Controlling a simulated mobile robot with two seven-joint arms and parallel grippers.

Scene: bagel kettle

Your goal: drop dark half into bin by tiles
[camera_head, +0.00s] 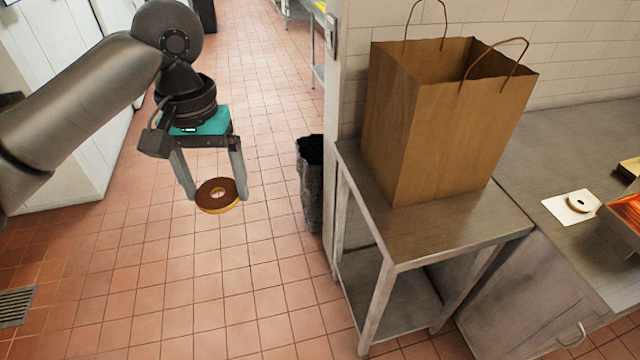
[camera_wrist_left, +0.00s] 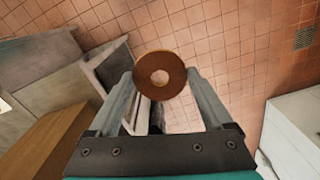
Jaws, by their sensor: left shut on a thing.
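The dark bagel half (camera_head: 217,194) is a brown ring with a paler underside, held in the air over the floor tiles. My left gripper (camera_head: 218,196) is shut on it, one finger on each side. In the left wrist view the dark half (camera_wrist_left: 160,61) sits between the fingertips of the gripper (camera_wrist_left: 160,80). A dark bin with a black liner (camera_head: 311,185) stands on the tiles against the end of the tiled wall, to the right of the held half and apart from it. My right gripper is in neither view.
A metal side table (camera_head: 440,237) with a lower shelf carries a large brown paper bag (camera_head: 440,120). A floor drain (camera_head: 15,306) is at left. Open tiled floor surrounds the gripper.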

